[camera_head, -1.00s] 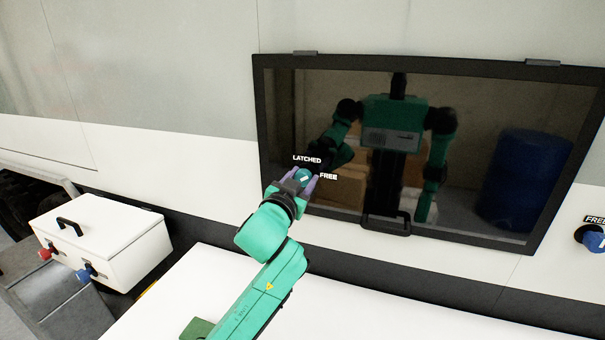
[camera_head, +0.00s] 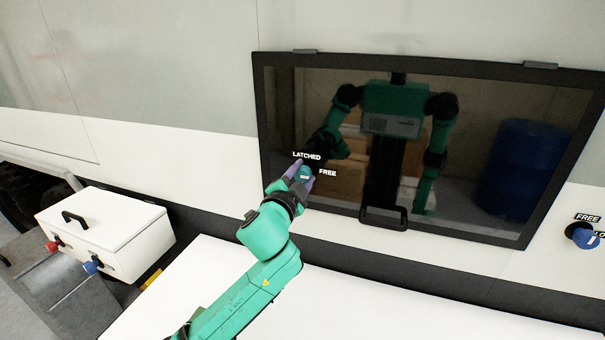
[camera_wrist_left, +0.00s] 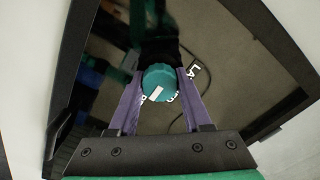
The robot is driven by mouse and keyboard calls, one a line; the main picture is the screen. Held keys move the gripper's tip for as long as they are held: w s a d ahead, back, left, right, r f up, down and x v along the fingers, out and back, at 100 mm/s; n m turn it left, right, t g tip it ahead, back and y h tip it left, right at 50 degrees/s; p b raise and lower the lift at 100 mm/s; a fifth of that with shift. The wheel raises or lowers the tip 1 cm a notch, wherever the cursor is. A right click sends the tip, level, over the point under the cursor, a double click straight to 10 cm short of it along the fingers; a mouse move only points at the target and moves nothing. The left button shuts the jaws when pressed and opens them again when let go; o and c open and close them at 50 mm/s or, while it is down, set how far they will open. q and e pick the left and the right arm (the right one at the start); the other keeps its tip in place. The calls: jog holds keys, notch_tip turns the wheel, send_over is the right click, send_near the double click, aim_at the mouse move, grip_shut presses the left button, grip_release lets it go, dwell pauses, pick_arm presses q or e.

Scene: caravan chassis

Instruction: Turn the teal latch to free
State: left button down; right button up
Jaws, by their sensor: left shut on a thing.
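The teal latch (camera_head: 305,172) is a round knob with a white mark, at the lower left of the dark window (camera_head: 450,140). The labels LATCHED and FREE are beside it, LATCHED above and FREE to its right. My left gripper (camera_head: 301,174) is at the knob with its purple fingers on either side. In the left wrist view, the teal latch (camera_wrist_left: 159,83) sits between the fingertips of my left gripper (camera_wrist_left: 160,92), which is shut on it. The white mark lies slanted there, and the labels are partly hidden. My right gripper is not in view.
A black handle (camera_head: 384,218) is at the window's bottom edge. A blue knob (camera_head: 584,236) with its own FREE label is on the wall at far right. A white box (camera_head: 105,225) with red and blue latches stands at left. A white surface (camera_head: 340,300) lies below the window.

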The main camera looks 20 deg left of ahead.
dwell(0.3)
pick_arm(q)
jog(key=shift+c, duration=1.7)
grip_release()
jog(key=shift+s, duration=0.1)
jog(key=s+b, duration=0.3)
jog(key=s, duration=1.1)
jog(key=shift+s+a+b, duration=0.2)
jog(key=shift+a+b, duration=0.15)
jog(key=shift+a, duration=0.1)
jog(key=shift+w, duration=0.1)
jog(key=shift+f, duration=0.1)
